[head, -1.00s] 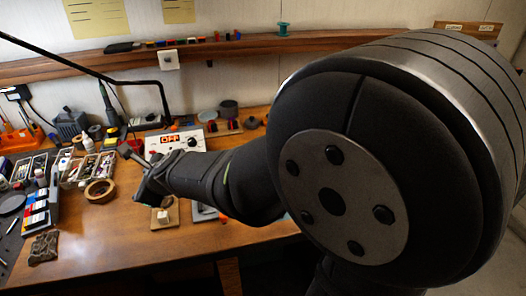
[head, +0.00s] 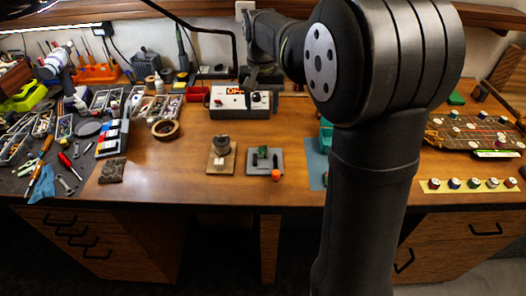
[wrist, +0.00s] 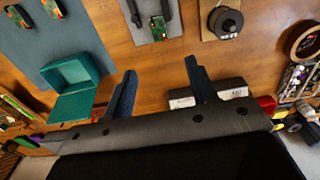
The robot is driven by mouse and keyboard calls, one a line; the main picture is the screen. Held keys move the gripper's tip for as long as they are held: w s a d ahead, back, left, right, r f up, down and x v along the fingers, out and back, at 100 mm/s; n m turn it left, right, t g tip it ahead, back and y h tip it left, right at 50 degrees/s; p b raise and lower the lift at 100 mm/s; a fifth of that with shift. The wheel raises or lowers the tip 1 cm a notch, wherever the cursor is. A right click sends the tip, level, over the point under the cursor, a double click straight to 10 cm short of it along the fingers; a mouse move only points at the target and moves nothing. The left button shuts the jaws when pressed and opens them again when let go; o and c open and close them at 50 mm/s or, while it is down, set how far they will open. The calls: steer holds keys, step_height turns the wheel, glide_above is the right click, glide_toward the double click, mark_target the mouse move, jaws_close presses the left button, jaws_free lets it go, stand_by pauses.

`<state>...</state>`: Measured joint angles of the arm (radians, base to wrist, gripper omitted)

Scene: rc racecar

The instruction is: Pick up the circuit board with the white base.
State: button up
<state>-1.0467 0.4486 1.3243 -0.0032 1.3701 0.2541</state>
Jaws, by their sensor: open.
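A light grey base plate (head: 282,172) lies on the table in the head view, right of a tan plate. A small green circuit board (head: 262,152) stands on it, with dark parts beside it. The same grey plate (wrist: 146,30) and green board (wrist: 158,28) show at the top of the wrist view, beyond my fingertips. I cannot tell whether this is the board with the white base. My gripper (wrist: 160,68) is open and empty, its two dark fingers wide apart. In the head view my gripper (head: 251,78) hangs over the display box at the back.
The tan plate (head: 213,171) bears a dark round part. A display box (head: 240,101) stands behind. A teal open box (wrist: 76,73) on a blue mat (wrist: 90,25) holds the left of the wrist view. Tools and trays crowd the head view's left. The front middle table is clear.

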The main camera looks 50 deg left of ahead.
glide_above(263, 149)
step_height(263, 149, down, 10)
steer(key=shift+s+a+f, duration=0.1)
steer(key=shift+s+a, duration=0.05)
step_height(263, 149, down, 5)
stand_by(0.3)
steer(key=c, duration=1)
